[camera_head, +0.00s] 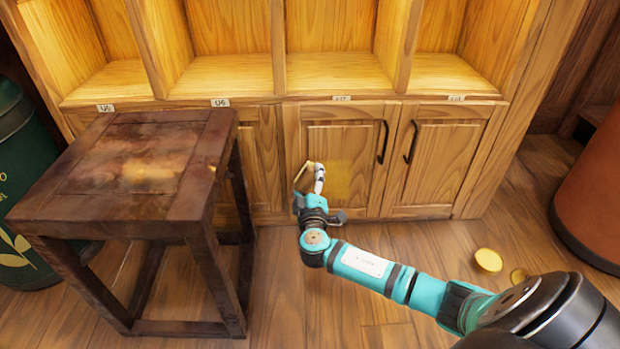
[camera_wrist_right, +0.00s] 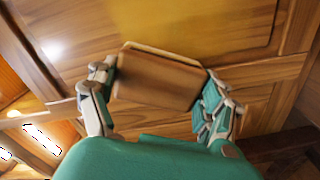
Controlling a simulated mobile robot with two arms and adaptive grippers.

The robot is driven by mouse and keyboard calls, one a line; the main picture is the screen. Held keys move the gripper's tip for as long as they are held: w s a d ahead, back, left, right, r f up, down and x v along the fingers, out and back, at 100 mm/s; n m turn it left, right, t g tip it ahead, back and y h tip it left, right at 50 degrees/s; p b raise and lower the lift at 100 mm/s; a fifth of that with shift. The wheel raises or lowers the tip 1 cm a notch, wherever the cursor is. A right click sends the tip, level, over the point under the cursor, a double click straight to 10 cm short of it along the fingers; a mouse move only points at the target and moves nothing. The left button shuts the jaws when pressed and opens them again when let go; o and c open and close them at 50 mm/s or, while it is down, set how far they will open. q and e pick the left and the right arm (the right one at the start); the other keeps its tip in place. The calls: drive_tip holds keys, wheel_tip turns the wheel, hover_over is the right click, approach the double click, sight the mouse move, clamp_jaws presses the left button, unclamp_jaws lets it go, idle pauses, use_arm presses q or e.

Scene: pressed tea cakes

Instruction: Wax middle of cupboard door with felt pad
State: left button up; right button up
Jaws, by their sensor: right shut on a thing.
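The felt pad (camera_head: 303,178) is a small block with a brown wooden back and a pale edge. My right gripper (camera_head: 317,181) is shut on it, in front of the lower left part of the cupboard door (camera_head: 337,137) with a black handle. In the right wrist view the pad (camera_wrist_right: 158,80) sits between the two fingers of the gripper (camera_wrist_right: 157,92), with its pale edge towards the door panel (camera_wrist_right: 205,22). I cannot tell whether the pad touches the door. A yellowish patch (camera_head: 347,179) shows on the door's panel. My left gripper is not in view.
A dark wooden table (camera_head: 150,205) stands at left, close to the cupboard. A green bin (camera_head: 20,190) is at far left and a reddish-brown round container (camera_head: 592,195) at far right.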

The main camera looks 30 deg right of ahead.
sight(310, 184)
drive_tip(key=shift+p+v, duration=0.5)
drive_tip(key=shift+v, duration=1.8)
drive_tip(key=shift+v, duration=1.45)
drive_tip(key=shift+f, duration=0.1)
